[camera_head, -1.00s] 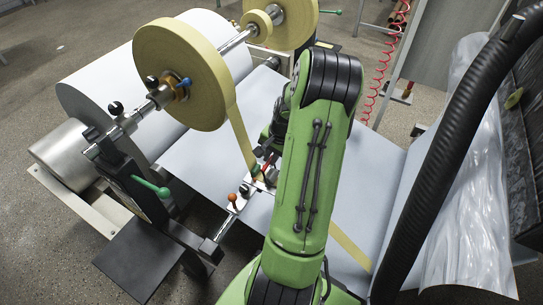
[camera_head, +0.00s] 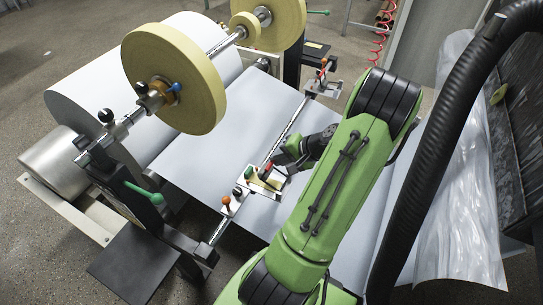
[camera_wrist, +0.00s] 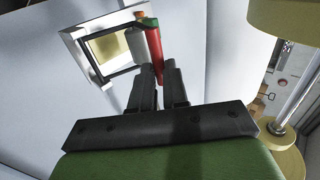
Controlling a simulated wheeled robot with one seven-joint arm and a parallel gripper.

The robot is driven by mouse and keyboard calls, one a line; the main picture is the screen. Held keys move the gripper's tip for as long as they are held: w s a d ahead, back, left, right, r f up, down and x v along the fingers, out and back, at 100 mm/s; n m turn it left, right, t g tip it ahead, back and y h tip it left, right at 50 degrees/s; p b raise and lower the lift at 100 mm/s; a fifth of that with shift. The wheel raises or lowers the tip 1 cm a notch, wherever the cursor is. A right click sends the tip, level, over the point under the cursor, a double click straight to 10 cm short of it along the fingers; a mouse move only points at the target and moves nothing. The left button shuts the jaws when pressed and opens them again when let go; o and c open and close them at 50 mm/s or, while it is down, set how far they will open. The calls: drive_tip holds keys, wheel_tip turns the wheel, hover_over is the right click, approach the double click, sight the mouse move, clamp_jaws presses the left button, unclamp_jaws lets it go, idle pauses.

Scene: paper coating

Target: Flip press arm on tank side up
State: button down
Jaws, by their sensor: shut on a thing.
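A press arm (camera_head: 249,179), a small pale metal frame with a red handle, sits on the cross bar (camera_head: 291,125) over the white sheet. In the wrist view its open square frame (camera_wrist: 72,38) stands up and left of my fingers, tilted in the picture. My gripper (camera_head: 283,158) is at this press arm. In the wrist view my gripper (camera_wrist: 157,68) is shut on the red handle (camera_wrist: 153,45), whose lower end lies between the fingertips. A second press arm (camera_head: 322,86) with a red handle is at the bar's far end. Which one is tank side is unclear.
The yellow tape roll (camera_head: 195,75) hangs on a shaft above the sheet. The white sheet (camera_head: 225,125) spreads under the bar. An orange knob (camera_head: 225,200) and a green lever (camera_head: 145,192) are close to the near side. A black hose (camera_head: 440,150) is at right.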

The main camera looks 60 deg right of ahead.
drive_tip(key=s+f+p, duration=0.1)
drive_tip(key=s, duration=0.7)
drive_tip(key=shift+s+d+f, duration=0.15)
drive_tip(key=shift+s+f, duration=0.05)
drive_tip(key=shift+f, duration=0.2)
drive_tip(key=shift+s, duration=0.1)
drive_tip(key=c, duration=1.1)
unclamp_jaws()
drive_tip(key=shift+s+d, duration=0.1)
drive_tip(key=shift+d, duration=0.1)
